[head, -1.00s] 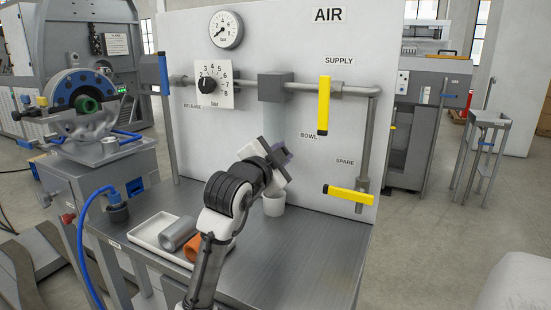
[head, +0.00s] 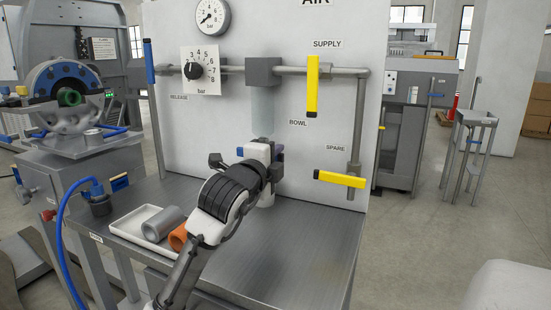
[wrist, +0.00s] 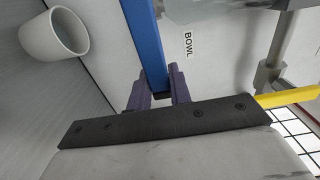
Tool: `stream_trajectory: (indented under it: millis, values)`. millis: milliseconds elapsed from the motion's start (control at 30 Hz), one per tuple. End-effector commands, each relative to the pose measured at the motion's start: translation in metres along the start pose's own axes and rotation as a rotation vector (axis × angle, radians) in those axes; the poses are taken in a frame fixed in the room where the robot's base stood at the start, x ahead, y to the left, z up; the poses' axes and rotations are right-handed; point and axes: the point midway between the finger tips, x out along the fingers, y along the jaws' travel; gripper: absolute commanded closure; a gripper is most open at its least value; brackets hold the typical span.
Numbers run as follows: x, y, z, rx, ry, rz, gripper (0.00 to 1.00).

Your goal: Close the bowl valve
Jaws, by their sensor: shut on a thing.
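The bowl valve's blue handle (wrist: 146,42) runs between the purple fingers of my gripper (wrist: 158,88) in the wrist view, beside the BOWL label (wrist: 188,43). My gripper is shut on this handle near its end. In the head view my gripper (head: 268,154) is below the clear bowl (head: 263,112), left of and below the BOWL label. My wrist hides most of the valve and handle there.
A white cup (wrist: 54,36) stands below the bowl. Yellow handles mark SUPPLY (head: 312,86), upright, and SPARE (head: 345,180), nearly level. A blue RELEASE handle (head: 149,61) is at left. A white tray (head: 128,224) holds grey and orange cylinders. The bench's right side is clear.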

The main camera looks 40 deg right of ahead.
Motion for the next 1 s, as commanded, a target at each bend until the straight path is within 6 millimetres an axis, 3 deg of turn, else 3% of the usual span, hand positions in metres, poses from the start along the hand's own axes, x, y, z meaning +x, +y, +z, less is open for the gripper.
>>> stream_trajectory:
  millis: [500,533,700,1000]
  values:
    - [0.0002,0.0027,-0.0011,0.022,0.002,0.003,1.0]
    - [0.0002,0.0027,-0.0011,0.022,0.002,0.003,0.79]
    - [0.0001,0.0023,-0.0008,0.021,0.002,0.002,0.58]
    - [-0.0017,0.0018,-0.0001,0.02,0.0,0.0,0.58]
